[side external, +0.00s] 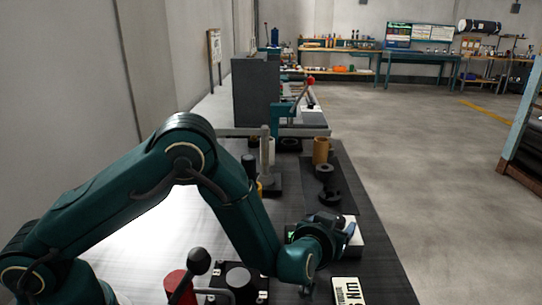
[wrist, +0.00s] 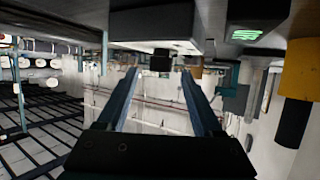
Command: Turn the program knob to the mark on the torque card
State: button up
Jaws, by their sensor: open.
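My gripper (side external: 347,234) is open at the right of the dark bench in the side view, beside a white box (side external: 353,250). In the wrist view the two fingers of my gripper (wrist: 160,74) stand apart. A small dark block (wrist: 160,61), possibly the program knob, shows between their tips. It juts from a pale box (wrist: 150,44) at the top of that view; I cannot tell whether the fingers touch it, and no knob mark is readable. A white card with black print (side external: 348,290), possibly the torque card, lies near the front edge, partly cut off.
A green-lit display (wrist: 258,35) is beside the pale box. A black plate with a round grey piece (side external: 238,279) and a red ball-topped lever device (side external: 180,287) lie near the front. Dark rings (side external: 330,196) and a tan roll (side external: 320,150) stand farther back. Open floor lies right.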

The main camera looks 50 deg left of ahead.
aim_at(338, 220)
jog(key=shift+x, duration=2.05)
grip_shut()
